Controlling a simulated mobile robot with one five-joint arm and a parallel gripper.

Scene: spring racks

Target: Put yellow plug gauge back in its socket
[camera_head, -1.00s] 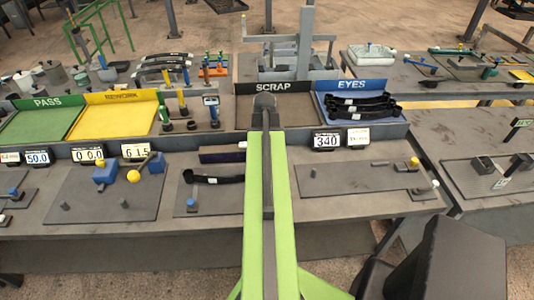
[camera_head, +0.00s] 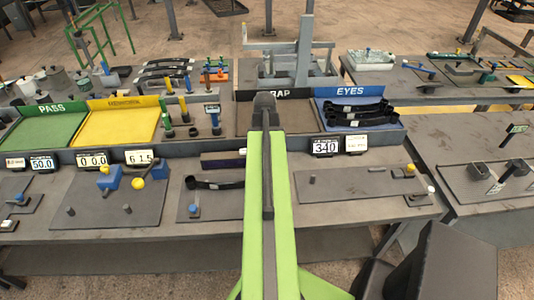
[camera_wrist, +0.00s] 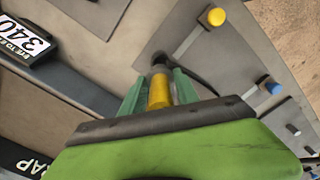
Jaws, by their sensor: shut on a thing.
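In the wrist view, my gripper (camera_wrist: 160,84) is shut on the yellow plug gauge (camera_wrist: 158,95), with one green finger on each side of it. The gauge's dark end shows just beyond the fingertips, over a grey plate. I cannot tell whether this end touches anything. In the head view, my green arm hides the gripper and the gauge. Which socket belongs to the gauge cannot be made out.
A black spring arm (camera_head: 215,184) lies on a bench plate left of my arm. The blue EYES tray (camera_head: 390,137) holds several black arms. A 340 display (camera_head: 325,147) stands right of my arm. A yellow knob (camera_wrist: 215,17) and blue knob (camera_wrist: 273,88) stand nearby in the wrist view.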

